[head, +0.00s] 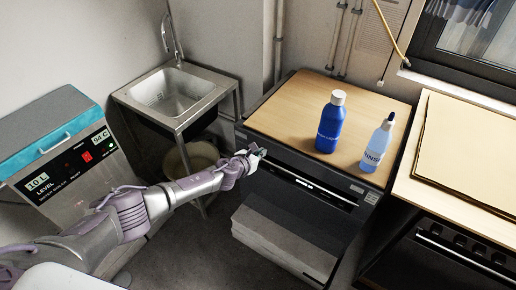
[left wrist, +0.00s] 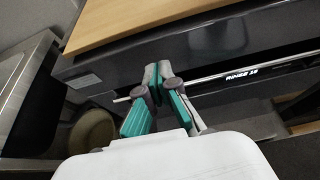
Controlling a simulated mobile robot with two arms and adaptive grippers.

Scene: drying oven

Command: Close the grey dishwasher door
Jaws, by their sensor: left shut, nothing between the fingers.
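The dishwasher (head: 270,217) stands under a wooden top in the middle of the head view. Its lower front panel is grey, with a dark band and a long pale strip above it. I cannot tell how far its door stands from the frame. My left gripper (head: 257,152) is at the upper left of this front. In the left wrist view the left gripper (left wrist: 157,80) is shut and empty, its tips close to the dark front of the dishwasher (left wrist: 225,42). Whether they touch it is unclear. My right gripper is out of view.
A blue bottle (head: 331,124) and a dropper bottle (head: 378,146) stand on the wooden top (head: 284,110). A metal sink (head: 175,92) with a bucket below is at left. A water boiler (head: 66,160) stands further left; an oven (head: 455,252) is at right.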

